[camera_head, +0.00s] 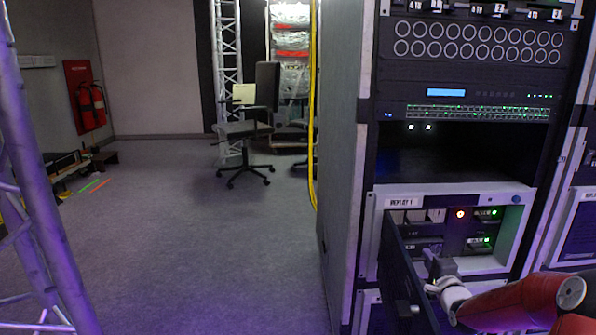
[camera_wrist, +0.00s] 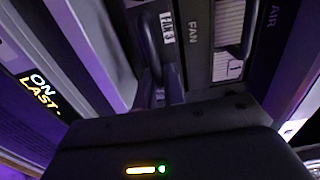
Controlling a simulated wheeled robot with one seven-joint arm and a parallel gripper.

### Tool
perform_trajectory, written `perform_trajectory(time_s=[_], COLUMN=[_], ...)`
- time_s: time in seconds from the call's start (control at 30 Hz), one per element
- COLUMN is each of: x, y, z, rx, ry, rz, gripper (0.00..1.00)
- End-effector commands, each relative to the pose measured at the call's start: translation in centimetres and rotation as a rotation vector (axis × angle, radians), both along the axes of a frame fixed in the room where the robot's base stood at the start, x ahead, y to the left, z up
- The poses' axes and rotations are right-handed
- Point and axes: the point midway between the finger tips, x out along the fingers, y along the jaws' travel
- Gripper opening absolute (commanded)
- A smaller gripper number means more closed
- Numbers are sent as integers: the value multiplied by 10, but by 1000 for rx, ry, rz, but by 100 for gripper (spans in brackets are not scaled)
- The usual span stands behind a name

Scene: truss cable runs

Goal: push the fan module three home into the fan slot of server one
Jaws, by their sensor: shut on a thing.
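Server one (camera_head: 376,232) is the light-framed bay low in the rack, with a label at its top left that I read only in part. My gripper (camera_head: 437,268) is at its lower left opening. In the wrist view my gripper (camera_wrist: 163,92) is shut on the dark handle of fan module three (camera_wrist: 167,28), which carries a white "FAN 3" label. The module sits at the bay front, beside a panel marked "FAN" (camera_wrist: 193,30). How deep it sits in the slot, and its rear, are hidden.
A dark open door panel (camera_head: 405,283) stands out from the bay's left side, close to my gripper. Inside the bay are a red light (camera_head: 460,213) and green lights (camera_head: 486,240). An "ON LAST" label (camera_wrist: 40,92) shows at left. Open floor (camera_head: 200,250) lies left of the rack.

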Motion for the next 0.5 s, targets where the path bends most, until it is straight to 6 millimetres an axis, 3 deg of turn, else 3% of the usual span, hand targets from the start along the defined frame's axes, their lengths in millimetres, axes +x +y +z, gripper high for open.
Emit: perform_trajectory(time_s=[0.5], x=[15], y=[0], z=[1], rx=[-2], ry=[-2], rz=[0], gripper=[0])
